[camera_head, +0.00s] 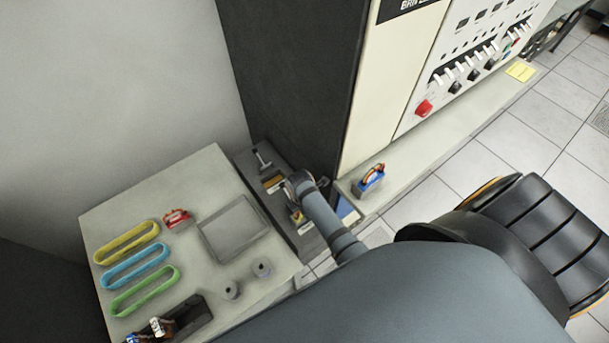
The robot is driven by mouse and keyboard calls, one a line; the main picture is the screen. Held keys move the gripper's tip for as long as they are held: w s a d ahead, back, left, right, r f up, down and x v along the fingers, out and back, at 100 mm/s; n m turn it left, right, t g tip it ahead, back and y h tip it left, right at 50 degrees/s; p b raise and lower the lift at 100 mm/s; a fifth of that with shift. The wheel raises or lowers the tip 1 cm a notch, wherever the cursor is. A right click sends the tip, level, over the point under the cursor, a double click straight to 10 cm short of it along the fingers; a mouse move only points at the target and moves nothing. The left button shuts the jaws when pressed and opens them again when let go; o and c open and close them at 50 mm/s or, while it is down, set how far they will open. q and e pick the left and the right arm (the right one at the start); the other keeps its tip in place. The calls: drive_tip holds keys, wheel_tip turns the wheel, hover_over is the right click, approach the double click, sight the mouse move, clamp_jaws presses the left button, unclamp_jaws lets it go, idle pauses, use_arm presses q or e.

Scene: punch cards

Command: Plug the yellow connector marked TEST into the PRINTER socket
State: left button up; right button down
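My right arm reaches in from the lower right, and its gripper (291,190) is over a dark panel (308,240) between the grey table and the tall cabinet. A small yellow piece (297,215) shows just below the gripper, and a yellow-brown block (273,183) sits on the panel just left of it. I cannot tell which of these is the TEST connector, and no TEST or PRINTER lettering is readable. The wrist hides part of the panel, and I cannot tell whether the fingers are open or shut. My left gripper is not in view.
The grey table (200,170) carries yellow (127,236), blue (136,266) and green (145,291) loops, a red connector (177,219) and two grey cylinders. A blue connector (371,180) stands on the cabinet's ledge (398,193). The cabinet (385,90) rises behind the panel.

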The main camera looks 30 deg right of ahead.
drive_tip(key=shift+f, duration=0.25)
drive_tip(key=shift+f, duration=0.6)
idle(0.6)
drive_tip(key=c, duration=1)
unclamp_jaws()
drive_tip(key=shift+c, duration=0.2)
drive_tip(key=r, duration=0.8)
drive_tip(key=a+r, duration=0.1)
drive_tip(key=r, duration=0.3)
drive_tip(key=shift+s, duration=0.35)
